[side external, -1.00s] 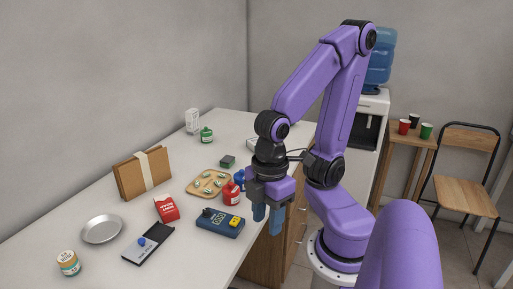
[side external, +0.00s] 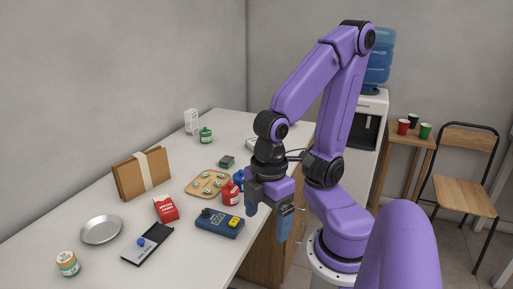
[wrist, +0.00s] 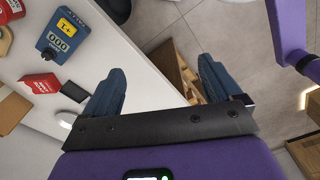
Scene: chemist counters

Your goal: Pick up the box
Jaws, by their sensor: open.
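A small red box (side external: 166,209) with white lettering stands on the white counter, left of a blue meter. It also shows at the left of the wrist view (wrist: 40,84). A white carton (side external: 191,121) stands at the far back of the counter; the task does not say which box is meant. My gripper (side external: 268,218) is open and empty, pointing down at the counter's front edge, to the right of the blue meter and well apart from both boxes. In the wrist view the open fingers (wrist: 160,73) straddle the counter edge and the floor.
The blue meter (side external: 220,223) and a red bottle (side external: 230,194) are nearest my gripper. A wooden tray (side external: 191,187), a black scale (side external: 134,257), a metal dish (side external: 101,230), a jar (side external: 67,263) and a brown folder (side external: 126,181) stand around the red box.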

